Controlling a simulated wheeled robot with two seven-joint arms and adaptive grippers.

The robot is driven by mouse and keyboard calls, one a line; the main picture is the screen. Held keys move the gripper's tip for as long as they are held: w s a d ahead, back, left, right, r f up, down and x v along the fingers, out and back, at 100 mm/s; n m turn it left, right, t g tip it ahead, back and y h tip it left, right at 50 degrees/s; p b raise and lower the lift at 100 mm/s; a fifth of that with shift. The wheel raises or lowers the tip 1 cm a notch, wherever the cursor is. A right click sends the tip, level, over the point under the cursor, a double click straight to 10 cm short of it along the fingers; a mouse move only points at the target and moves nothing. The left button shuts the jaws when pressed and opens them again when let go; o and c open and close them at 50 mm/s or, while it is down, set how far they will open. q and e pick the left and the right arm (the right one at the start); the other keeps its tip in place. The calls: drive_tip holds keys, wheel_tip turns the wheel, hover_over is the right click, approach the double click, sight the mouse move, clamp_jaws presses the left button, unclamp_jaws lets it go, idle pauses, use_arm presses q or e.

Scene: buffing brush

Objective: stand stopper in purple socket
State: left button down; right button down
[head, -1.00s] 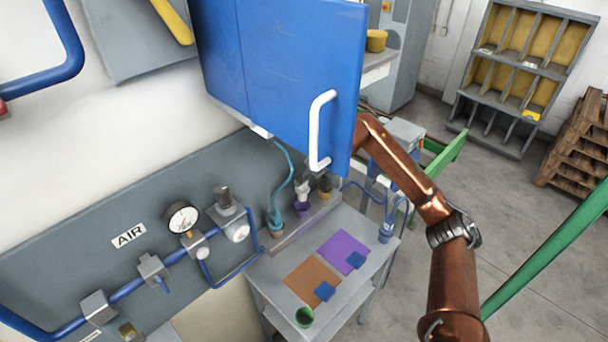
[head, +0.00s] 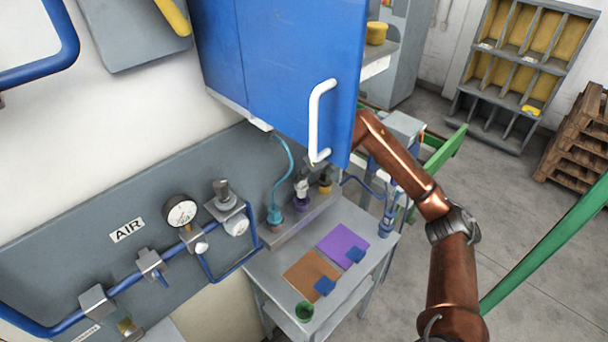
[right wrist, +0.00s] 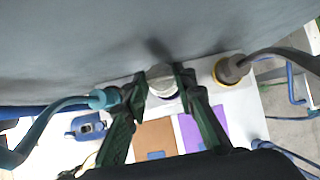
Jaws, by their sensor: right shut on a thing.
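The grey-white stopper (head: 301,187) stands upright at the purple socket (head: 302,203) at the back of the bench. I cannot tell whether it is seated or held just above. In the right wrist view, my right gripper (right wrist: 163,76) has its dark green fingers on both sides of the stopper (right wrist: 161,88) and is shut on it. In the head view, the blue door hides most of this gripper; the copper right arm reaches behind the door. My left gripper is not in view.
A teal socket (head: 275,215) with a hose stands left of the purple one, and a yellow socket (head: 325,187) stands right. The blue door (head: 285,75) with a white handle overhangs the bench. Brown (head: 308,275) and purple (head: 343,243) mats lie in front.

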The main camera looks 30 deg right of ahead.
sight(304, 185)
drive_tip(key=shift+f, duration=0.1)
idle(0.3)
drive_tip(key=shift+f+b, duration=0.5)
drive_tip(key=shift+f, duration=0.1)
drive_tip(key=shift+f, duration=0.1)
idle(0.3)
drive_tip(key=shift+f+b, duration=0.65)
drive_tip(key=shift+f, duration=0.25)
drive_tip(key=shift+f, duration=0.1)
drive_tip(key=shift+f+b, duration=0.55)
drive_tip(key=shift+f, duration=0.15)
drive_tip(key=c, duration=1.5)
unclamp_jaws()
